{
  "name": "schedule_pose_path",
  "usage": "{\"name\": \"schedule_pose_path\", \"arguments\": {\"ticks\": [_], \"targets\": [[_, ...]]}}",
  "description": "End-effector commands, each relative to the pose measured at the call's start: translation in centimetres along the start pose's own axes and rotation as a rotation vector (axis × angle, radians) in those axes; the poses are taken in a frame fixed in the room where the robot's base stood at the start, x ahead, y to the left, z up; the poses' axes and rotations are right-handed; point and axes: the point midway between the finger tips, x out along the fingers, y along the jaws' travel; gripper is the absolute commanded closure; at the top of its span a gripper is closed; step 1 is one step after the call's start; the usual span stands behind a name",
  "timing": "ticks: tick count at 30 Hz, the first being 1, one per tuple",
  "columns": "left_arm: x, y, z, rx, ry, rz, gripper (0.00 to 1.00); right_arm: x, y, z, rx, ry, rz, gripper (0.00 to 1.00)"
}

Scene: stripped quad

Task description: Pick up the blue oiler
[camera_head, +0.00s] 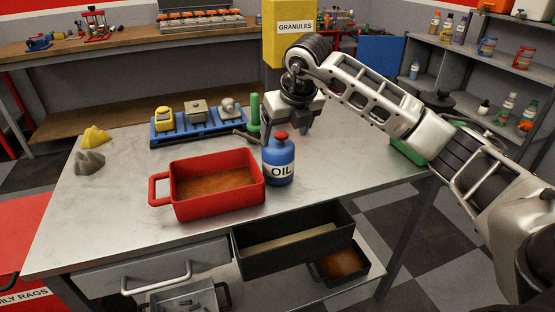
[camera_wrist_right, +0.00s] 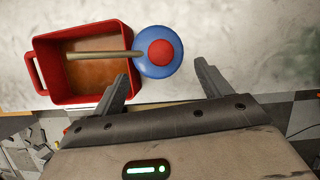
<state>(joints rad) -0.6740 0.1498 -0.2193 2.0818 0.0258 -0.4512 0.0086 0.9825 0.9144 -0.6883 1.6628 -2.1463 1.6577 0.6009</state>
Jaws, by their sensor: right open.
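The blue oiler (camera_head: 279,168) has a red cap and a white "OIL" label. It stands upright on the metal table, just right of the red tray (camera_head: 166,185). The wrist view shows the oiler (camera_wrist_right: 150,67) from above, its thin spout reaching left over the tray (camera_wrist_right: 68,98). My right gripper (camera_head: 287,130) is open and empty, above and behind the oiler in the head view, fingers pointing down. In the wrist view the oiler's cap lies ahead of the gap between the fingertips of the gripper (camera_wrist_right: 162,70). My left gripper is not in view.
A blue rack (camera_head: 200,134) with several small items stands behind the tray, with a green upright object (camera_head: 255,112) at its right end. Yellow (camera_head: 94,136) and grey (camera_head: 89,162) lumps lie at the left. An open dark drawer (camera_head: 295,249) juts out below the front edge.

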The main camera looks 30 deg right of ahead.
Motion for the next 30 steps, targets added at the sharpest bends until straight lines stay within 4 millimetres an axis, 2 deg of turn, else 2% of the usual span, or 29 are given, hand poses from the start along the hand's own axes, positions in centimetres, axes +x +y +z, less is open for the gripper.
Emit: {"name": "schedule_pose_path", "arguments": {"ticks": [3,10,18,27,30], "targets": [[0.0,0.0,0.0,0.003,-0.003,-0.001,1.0,1.6,0.1,0.0,0.0,0.002,0.002,0.23],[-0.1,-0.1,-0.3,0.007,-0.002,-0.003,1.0,3.2,0.1,0.0,-0.001,0.003,0.002,0.23],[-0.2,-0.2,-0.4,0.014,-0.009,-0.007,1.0,7.0,0.3,0.0,0.0,0.002,0.003,0.23],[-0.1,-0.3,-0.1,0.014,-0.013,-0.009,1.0,7.5,0.2,0.0,-0.002,-0.001,0.002,0.23],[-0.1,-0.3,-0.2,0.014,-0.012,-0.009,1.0,7.5,0.2,0.0,-0.002,-0.001,0.002,0.51]]}}
